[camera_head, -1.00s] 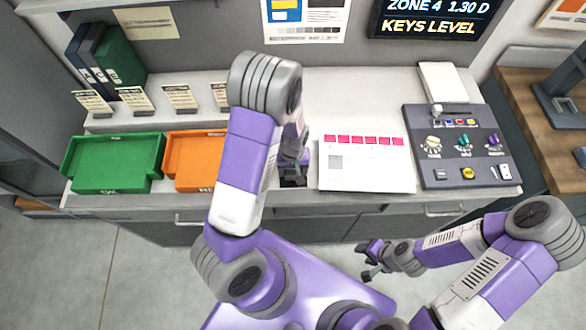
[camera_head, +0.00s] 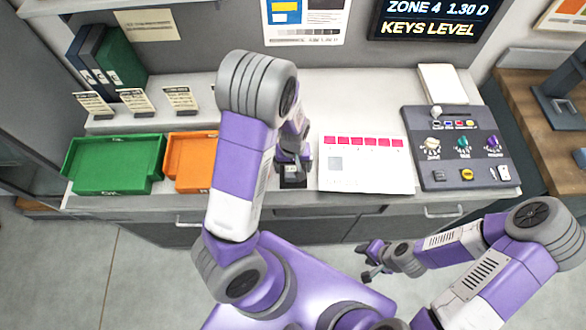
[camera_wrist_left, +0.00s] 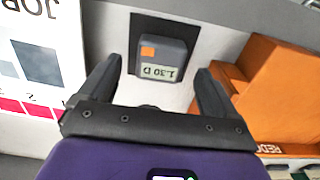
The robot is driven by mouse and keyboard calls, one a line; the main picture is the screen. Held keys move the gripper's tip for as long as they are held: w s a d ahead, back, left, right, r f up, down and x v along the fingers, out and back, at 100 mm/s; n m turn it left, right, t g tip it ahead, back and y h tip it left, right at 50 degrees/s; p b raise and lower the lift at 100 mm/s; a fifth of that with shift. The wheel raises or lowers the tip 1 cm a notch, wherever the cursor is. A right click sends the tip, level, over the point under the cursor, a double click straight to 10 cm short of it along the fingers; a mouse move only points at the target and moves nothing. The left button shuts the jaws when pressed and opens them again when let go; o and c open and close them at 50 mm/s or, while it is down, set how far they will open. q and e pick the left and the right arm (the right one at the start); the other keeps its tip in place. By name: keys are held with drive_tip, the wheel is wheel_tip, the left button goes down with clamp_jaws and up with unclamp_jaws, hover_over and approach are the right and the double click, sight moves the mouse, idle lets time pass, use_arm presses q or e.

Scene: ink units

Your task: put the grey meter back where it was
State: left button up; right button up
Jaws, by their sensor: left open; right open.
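The grey meter (camera_wrist_left: 160,58) shows an orange patch and a display reading 1.30 D. In the left wrist view it sits on a black pad (camera_wrist_left: 194,29) on the pale counter. My left gripper (camera_wrist_left: 158,82) is open and empty, its fingers apart on either side of the meter's near end, with the meter beyond the fingertips. In the head view my left gripper (camera_head: 290,158) hangs over the black pad, and the meter is small and partly hidden there. My right gripper (camera_head: 372,262) is open and empty, in front of the counter.
A printed sheet (camera_head: 365,178) lies right of the pad. An orange tray (camera_head: 186,185) and a green tray (camera_head: 113,184) stand to the left. A dark control console (camera_head: 460,180) with knobs is at the right. Small cards on stands line the back left.

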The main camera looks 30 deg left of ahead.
sight(293, 171)
use_arm(q)
wheel_tip(293, 171, up, 9)
drive_tip(key=p, duration=0.1)
drive_tip(key=shift+f, duration=0.15)
use_arm(e)
drive_tip(key=shift+r, duration=0.8)
use_arm(q)
drive_tip(key=shift+s, duration=0.1)
